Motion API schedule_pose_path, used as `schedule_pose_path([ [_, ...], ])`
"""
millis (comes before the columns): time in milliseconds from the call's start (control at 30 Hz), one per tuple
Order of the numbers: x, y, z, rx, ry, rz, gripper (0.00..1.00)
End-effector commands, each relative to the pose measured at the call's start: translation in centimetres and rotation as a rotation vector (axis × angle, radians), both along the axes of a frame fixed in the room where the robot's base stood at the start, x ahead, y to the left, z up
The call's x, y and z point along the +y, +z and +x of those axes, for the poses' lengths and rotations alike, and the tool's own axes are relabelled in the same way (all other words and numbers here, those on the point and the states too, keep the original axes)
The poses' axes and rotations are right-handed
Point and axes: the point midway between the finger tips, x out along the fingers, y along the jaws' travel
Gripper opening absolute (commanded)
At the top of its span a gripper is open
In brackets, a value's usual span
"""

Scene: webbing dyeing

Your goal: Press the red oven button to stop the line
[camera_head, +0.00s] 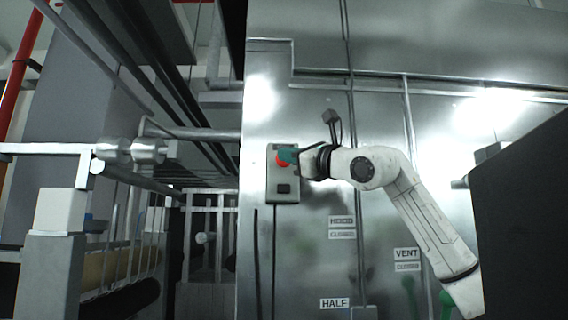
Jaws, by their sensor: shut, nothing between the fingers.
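The red oven button (281,159) sits on a grey control box (283,192) fixed to the shiny metal oven wall, near the middle of the head view. A dark square element shows on the box below the button. The tip covers part of the button. I cannot tell whether the tip touches the button or stands just in front of it. My white arm reaches in from the lower right.
The oven wall (310,260) carries labels, among them VENT (407,253) and HALF (335,303), and vertical pipes. Metal rollers and rails (148,150) stand at the left. A large dark panel (525,220) blocks the right side.

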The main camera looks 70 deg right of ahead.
Motion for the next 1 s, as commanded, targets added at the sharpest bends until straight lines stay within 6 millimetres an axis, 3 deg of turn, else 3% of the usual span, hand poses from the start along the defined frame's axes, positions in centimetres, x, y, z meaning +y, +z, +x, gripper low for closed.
schedule_pose_path([
  [367, 0.3, 0.0, -0.1, 0.001, -0.001, -0.002, 0.0],
  [1000, 4.7, 0.0, -2.0, 0.0, 0.0, -0.001, 0.0],
])
